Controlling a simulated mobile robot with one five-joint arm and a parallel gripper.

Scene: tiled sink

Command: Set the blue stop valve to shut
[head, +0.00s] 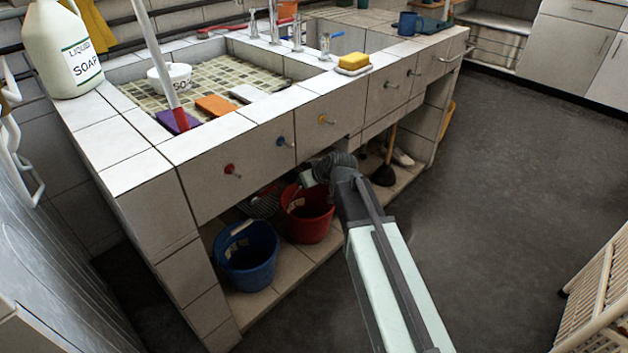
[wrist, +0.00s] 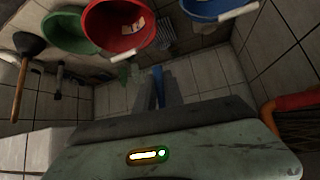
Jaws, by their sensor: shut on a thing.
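My gripper (wrist: 157,92) reaches in under the tiled sink. In the wrist view, its two grey fingers close on a narrow blue piece (wrist: 158,78), which looks like the handle of the blue stop valve. Only a strip of it shows between the fingers, so its angle is hard to tell. In the head view, my dark wrist covers this spot and the fingertips are hidden below the sink front.
A red bucket (head: 307,213) and a blue bucket (head: 247,256) stand on the low ledge left of my arm. A plunger (head: 383,173) stands to the right.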

